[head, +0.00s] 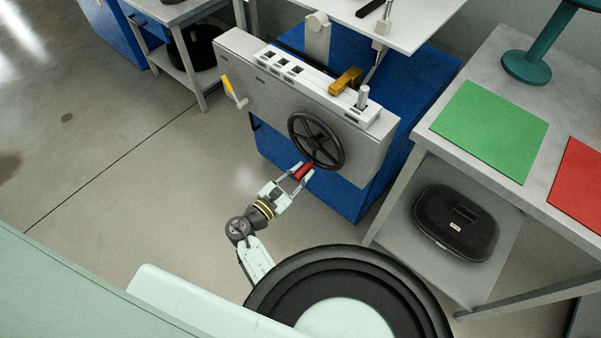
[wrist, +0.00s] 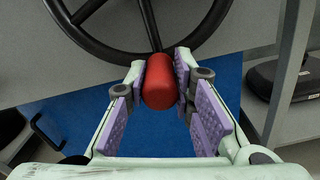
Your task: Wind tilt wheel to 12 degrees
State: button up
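The black spoked tilt wheel (head: 316,140) is on the front of a grey machine panel. Its lower rim and spokes (wrist: 90,8) show at the top of the wrist view. A red handle (head: 303,171) sticks out from the wheel's lower rim; it also shows in the wrist view (wrist: 159,82). My gripper (head: 301,173) is at this handle, with one finger on each side. In the wrist view my gripper (wrist: 161,75) has its fingertips against the handle's sides and appears shut on it. I cannot read any tilt angle.
A yellow-handled crank (head: 232,90) is on the panel's left, and a gold block (head: 345,81) sits on top. A blue cabinet (head: 275,152) stands beneath. A grey table (head: 455,145) at right holds green and red mats. Floor at left is clear.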

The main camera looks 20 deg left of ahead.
grip_shut()
dwell(0.5)
